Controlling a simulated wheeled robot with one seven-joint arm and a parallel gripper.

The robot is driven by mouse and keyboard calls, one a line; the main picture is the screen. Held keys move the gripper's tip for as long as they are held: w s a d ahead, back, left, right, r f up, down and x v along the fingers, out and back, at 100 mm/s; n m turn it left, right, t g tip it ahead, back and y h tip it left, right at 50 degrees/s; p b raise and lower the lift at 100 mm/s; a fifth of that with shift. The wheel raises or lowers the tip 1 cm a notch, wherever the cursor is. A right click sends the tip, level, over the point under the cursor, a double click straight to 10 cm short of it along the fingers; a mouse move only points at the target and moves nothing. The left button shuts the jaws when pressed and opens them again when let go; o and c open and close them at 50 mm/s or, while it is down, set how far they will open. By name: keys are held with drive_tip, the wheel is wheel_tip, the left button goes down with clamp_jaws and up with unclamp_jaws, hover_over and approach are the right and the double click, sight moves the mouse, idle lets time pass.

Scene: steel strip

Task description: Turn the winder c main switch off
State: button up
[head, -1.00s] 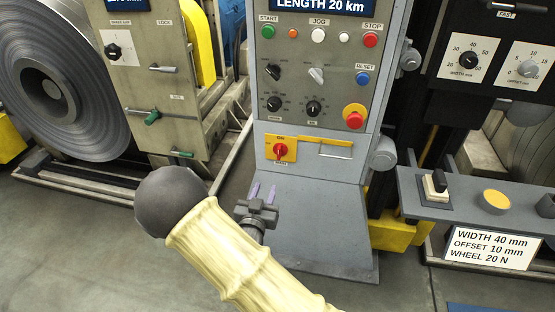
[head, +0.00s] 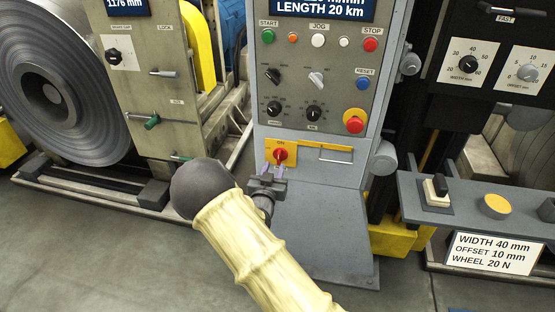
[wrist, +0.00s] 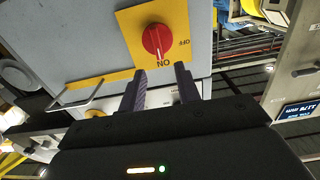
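The main switch is a red rotary knob (head: 280,154) on a yellow plate low on the grey control cabinet. In the wrist view the knob (wrist: 157,41) sits upright to the plate, with its pale pointer mark toward the ON label; the OFF label (wrist: 184,42) is to the right. The text appears upside down there. My gripper (head: 272,167) is just in front of and below the knob in the head view. In the wrist view its two dark fingers (wrist: 161,72) are apart and empty, with the tips close to the knob; contact is not visible.
A metal handle on yellow strips (head: 335,153) is right of the switch. Above are several knobs and a red emergency button (head: 354,121). A steel coil (head: 55,85) stands left, and a grey shelf (head: 470,205) with buttons juts out at right.

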sight(279, 156)
drive_tip(key=x, duration=0.6)
drive_tip(key=shift+s, duration=0.1)
clamp_jaws()
